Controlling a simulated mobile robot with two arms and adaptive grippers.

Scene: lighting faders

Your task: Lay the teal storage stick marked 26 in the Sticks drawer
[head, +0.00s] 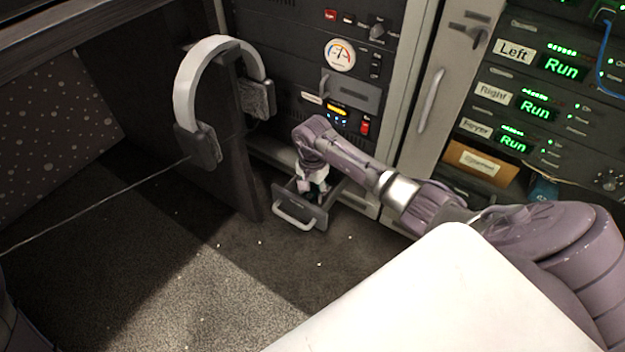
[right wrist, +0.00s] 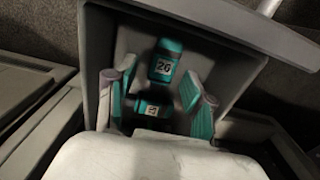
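The teal storage stick marked 26 (right wrist: 165,62) lies in the open drawer (right wrist: 232,84), near its front wall in the right wrist view. My right gripper (right wrist: 157,112) reaches down into the drawer, its fingers spread to either side; the stick lies beyond them with clear space around it. A second, darker stick with a pale label (right wrist: 150,108) shows between the fingers, partly hidden by the gripper body. In the head view the drawer (head: 322,217) is pulled out low on the rack, and my right gripper (head: 315,188) is over it. My left gripper is out of view.
The drawer's pale handle (head: 293,217) faces the open carpet (head: 230,275). Headphones (head: 203,80) hang on a dark panel left of the drawer. A rack with a gauge (head: 340,55) rises behind, and "Run" units (head: 537,108) stand at right. A cable crosses at left.

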